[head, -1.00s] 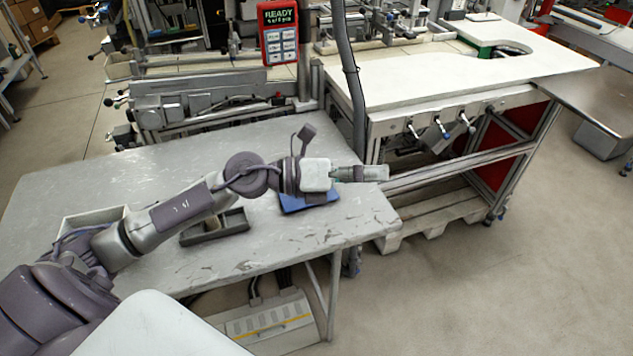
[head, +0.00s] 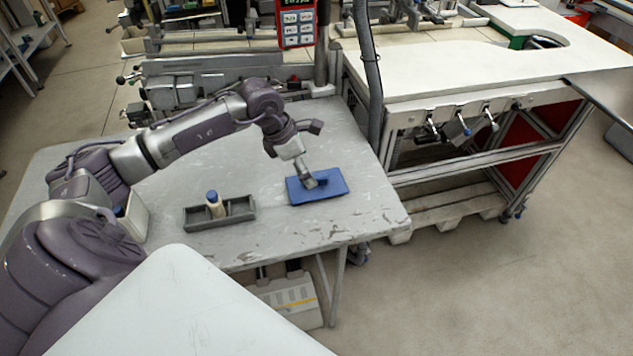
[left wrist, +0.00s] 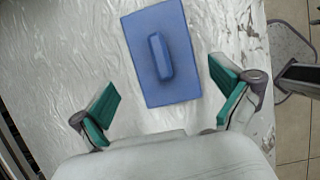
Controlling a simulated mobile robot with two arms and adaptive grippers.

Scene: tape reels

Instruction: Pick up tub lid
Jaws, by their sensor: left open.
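The blue tub lid (head: 333,193) lies flat on the grey table, near its right end. In the left wrist view the lid (left wrist: 153,88) is a blue rectangle with a raised bar handle (left wrist: 160,56) along its middle. My left gripper (head: 313,183) is above the lid, pointing down, and covers part of it in the head view. In the left wrist view my left gripper (left wrist: 166,97) is open and empty, its green-padded fingers spread wide either side of the lid's near part. My right gripper is not in view.
A dark grey divided tray (head: 240,211) holding a cream bottle with a blue cap (head: 213,203) stands left of the lid. A white bin (head: 136,222) is farther left. A dark hanging hose (head: 365,70) comes down behind the table's right end.

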